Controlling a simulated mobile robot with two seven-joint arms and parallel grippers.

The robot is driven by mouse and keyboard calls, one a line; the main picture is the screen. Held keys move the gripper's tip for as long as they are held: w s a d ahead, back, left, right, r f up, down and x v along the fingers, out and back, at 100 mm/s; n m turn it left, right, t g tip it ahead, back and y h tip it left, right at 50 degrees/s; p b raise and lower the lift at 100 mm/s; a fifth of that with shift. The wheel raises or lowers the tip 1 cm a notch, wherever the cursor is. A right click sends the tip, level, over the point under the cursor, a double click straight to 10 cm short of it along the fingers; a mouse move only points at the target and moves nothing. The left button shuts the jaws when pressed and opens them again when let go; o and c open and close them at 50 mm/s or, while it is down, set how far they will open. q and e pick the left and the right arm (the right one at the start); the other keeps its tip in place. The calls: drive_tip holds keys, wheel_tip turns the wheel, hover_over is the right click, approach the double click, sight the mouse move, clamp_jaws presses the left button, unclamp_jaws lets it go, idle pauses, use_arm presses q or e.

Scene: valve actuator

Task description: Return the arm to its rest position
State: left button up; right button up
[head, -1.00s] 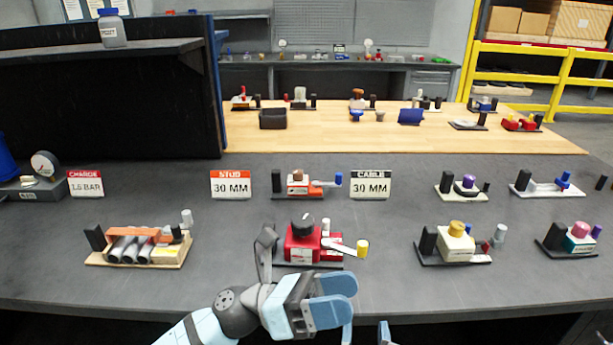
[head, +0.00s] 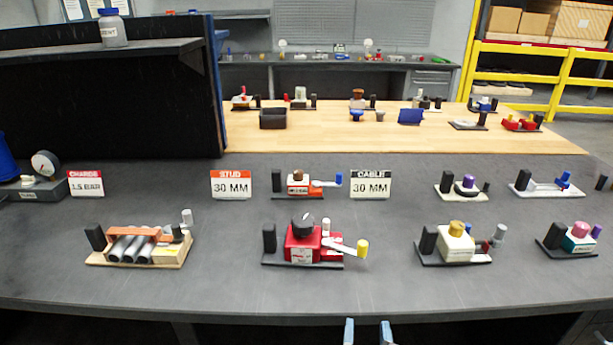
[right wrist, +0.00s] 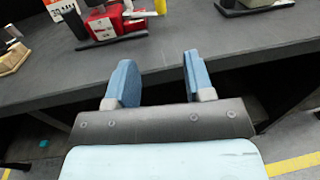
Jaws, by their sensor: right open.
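My right gripper (head: 367,333) shows only as two blue fingertips at the bottom edge of the head view, apart and empty. In the right wrist view the right gripper (right wrist: 158,82) is open, with nothing between its fingers, in front of the bench edge. My left arm and gripper are not in view. A red valve actuator (head: 303,247) with a black knob and a yellow-tipped lever stands on the dark bench, beyond the right gripper and apart from it. It also shows at the top of the right wrist view (right wrist: 112,20).
The grey bench (head: 230,290) has a clear front strip. A device with grey cylinders (head: 140,248) stands left, and a cream actuator (head: 455,243) stands right. Sign cards (head: 231,184) and smaller devices stand behind. A dark panel (head: 110,110) rises at the back left.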

drive_tip(key=d+f+n, duration=0.3)
drive_tip(key=d+f, duration=0.1)
drive_tip(key=d, duration=0.5)
drive_tip(key=s+d+f+m+g+y, duration=0.35)
drive_tip(key=s+d+f+m, duration=0.2)
drive_tip(key=f+m, duration=0.7)
drive_tip(key=s+d+f+m+g+y, duration=0.2)
drive_tip(key=s+d+f+m+g, duration=0.4)
drive_tip(key=m, duration=1.2)
drive_tip(key=w+a+m+t, duration=0.2)
drive_tip(key=a+m+t, duration=0.15)
drive_tip(key=a, duration=0.85)
use_arm(q)
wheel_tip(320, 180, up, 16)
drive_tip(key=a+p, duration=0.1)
drive_tip(key=p, duration=1.9)
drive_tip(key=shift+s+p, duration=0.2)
drive_tip(key=shift+p, duration=0.15)
use_arm(e)
wheel_tip(320, 180, up, 16)
drive_tip(key=s+d, duration=0.1)
drive_tip(key=shift+d+m+g, duration=0.3)
drive_tip(key=shift+g, duration=0.1)
